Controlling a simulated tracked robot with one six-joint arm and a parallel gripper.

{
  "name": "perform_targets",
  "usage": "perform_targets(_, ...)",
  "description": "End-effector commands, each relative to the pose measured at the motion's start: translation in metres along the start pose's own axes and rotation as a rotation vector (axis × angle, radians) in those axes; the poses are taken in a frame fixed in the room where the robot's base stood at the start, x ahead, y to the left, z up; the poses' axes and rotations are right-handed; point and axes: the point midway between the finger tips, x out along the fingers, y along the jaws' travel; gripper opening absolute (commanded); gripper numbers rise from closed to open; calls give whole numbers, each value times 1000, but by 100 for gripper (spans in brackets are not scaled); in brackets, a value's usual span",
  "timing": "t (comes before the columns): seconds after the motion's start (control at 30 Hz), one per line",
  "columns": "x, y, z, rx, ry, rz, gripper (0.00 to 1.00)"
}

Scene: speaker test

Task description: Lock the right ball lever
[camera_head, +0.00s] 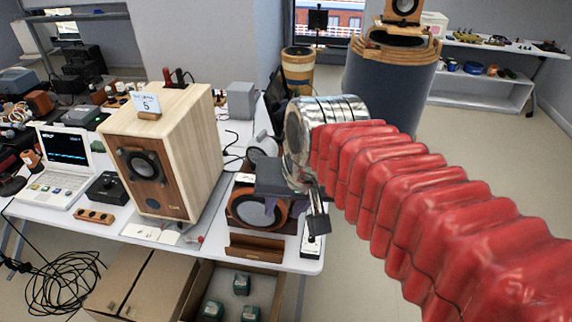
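My red bellows-covered arm comes in from the lower right and ends in a shiny metal wrist. My gripper (312,200) is below the wrist, at the right front of the table. It is small and partly covered, so I cannot tell whether it is open or shut. Just left of it is a dark unit with an orange-ringed speaker driver (256,208). A small white-and-black box (310,243) stands directly below the gripper at the table's right edge. I cannot clearly make out the right ball lever; the gripper and wrist may hide it.
A large wooden speaker box (165,150) stands left on the white table (135,232), beside a white laptop-like device (58,165). A wooden block (254,248) lies at the front edge. Cardboard boxes (140,280) sit below. Floor right of the table is clear around my arm.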

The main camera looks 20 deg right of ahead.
Motion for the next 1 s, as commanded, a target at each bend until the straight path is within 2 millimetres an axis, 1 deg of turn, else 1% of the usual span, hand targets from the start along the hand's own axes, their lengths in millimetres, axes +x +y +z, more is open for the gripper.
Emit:
perform_targets(0.03,0,0,-11,74,-17,2,33)
perform_targets(0.33,1,1,-69,521,-109,9,33)
perform_targets(0.53,7,8,-108,815,-171,22,33)
perform_targets(0.73,17,19,-148,1106,-235,40,33)
perform_targets(1.0,37,44,-198,1491,-325,77,33)
